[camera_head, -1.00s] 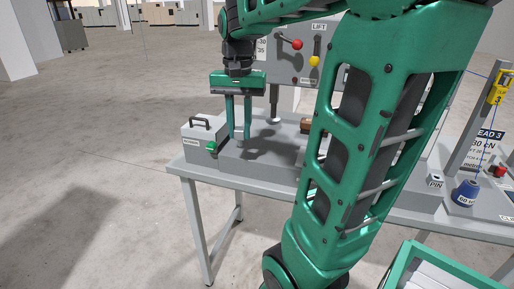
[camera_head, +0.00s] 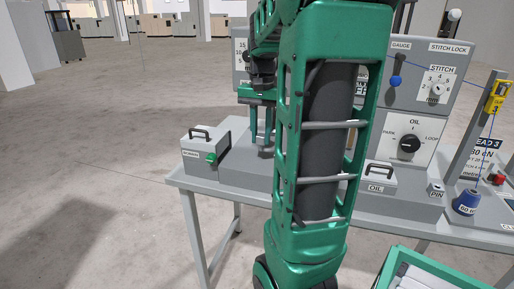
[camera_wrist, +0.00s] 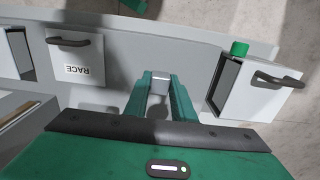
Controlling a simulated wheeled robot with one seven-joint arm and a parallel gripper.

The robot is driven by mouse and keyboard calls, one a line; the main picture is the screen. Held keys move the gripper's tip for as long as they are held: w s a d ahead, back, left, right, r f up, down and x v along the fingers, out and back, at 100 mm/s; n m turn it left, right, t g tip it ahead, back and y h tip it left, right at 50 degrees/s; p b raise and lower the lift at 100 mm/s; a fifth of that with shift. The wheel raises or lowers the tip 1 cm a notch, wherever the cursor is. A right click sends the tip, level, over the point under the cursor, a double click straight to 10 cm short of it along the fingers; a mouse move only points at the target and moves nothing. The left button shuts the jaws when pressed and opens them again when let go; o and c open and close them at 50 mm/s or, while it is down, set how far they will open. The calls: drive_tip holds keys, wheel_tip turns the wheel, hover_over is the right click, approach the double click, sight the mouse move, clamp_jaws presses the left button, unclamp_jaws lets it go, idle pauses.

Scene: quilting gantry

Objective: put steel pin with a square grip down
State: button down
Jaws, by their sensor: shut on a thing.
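My gripper (camera_head: 261,126) points down over the grey machine bed, right of the small grey box with a black handle. In the wrist view its two green fingers (camera_wrist: 160,88) are close together around a small pale grey piece (camera_wrist: 160,84), which looks like the square grip of the steel pin. The rest of the pin is hidden, and I cannot tell whether it touches the bed. A grey block marked PIN (camera_head: 436,191) stands on the right part of the table.
The handled grey box (camera_head: 198,148) with a green knob stands at the table's left end. In the wrist view a panel marked RACE (camera_wrist: 78,72) lies left of the fingers. My arm hides the middle.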

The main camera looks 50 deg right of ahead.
sight(261, 150)
drive_tip(key=shift+d+f, duration=0.3)
drive_tip(key=shift+f, duration=0.15)
drive_tip(key=shift+w+f, duration=0.1)
drive_tip(key=shift+f, duration=1.65)
drive_tip(key=shift+f, duration=0.1)
drive_tip(key=c, duration=1.5)
unclamp_jaws()
